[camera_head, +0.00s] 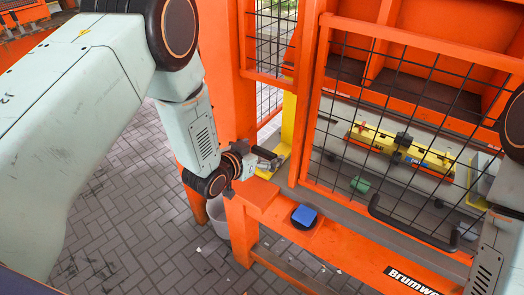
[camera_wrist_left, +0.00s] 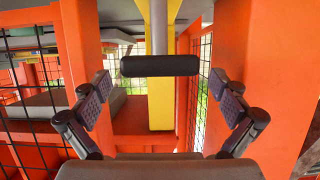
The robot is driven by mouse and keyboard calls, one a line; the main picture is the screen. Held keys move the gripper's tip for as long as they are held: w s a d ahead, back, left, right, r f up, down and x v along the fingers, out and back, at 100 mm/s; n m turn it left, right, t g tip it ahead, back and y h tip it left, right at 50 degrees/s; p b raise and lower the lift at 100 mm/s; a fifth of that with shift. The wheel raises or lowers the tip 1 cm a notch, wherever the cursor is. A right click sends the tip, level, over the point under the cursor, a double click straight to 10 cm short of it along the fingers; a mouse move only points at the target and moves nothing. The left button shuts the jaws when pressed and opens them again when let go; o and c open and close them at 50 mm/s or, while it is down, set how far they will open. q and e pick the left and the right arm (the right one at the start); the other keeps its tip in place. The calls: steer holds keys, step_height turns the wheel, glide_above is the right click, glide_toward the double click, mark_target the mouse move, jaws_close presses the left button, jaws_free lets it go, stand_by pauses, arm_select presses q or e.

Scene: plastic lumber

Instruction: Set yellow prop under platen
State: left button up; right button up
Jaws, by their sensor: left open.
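The yellow prop (camera_head: 287,122) stands upright beside the orange frame, left of the mesh gate. In the left wrist view the yellow prop (camera_wrist_left: 161,104) is upright in the middle, with a black horizontal grip bar (camera_wrist_left: 160,66) across it. My left gripper (camera_head: 270,160) is close to the prop's lower part. In the left wrist view my left gripper (camera_wrist_left: 165,100) is open, its fingers apart on either side of the prop, and it holds nothing. I cannot tell for sure which part is the platen. My right arm shows at the right edge, but its gripper is out of view.
A closed mesh gate (camera_head: 400,120) with a black handle (camera_head: 410,228) covers the machine's front. Behind it lies a yellow labelled bar (camera_head: 400,146). A blue-topped button box (camera_head: 304,216) sits on the orange ledge. A pale bin (camera_head: 217,214) stands on the paving below.

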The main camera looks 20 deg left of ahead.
arm_select(q)
steer(key=v, duration=1.2)
steer(key=shift+w, duration=0.1)
steer(key=x, duration=1.1)
steer(key=shift+w+d+f, duration=0.15)
steer(key=shift+w+f, duration=0.1)
steer(key=shift+w, duration=0.05)
steer(key=shift+s, duration=0.35)
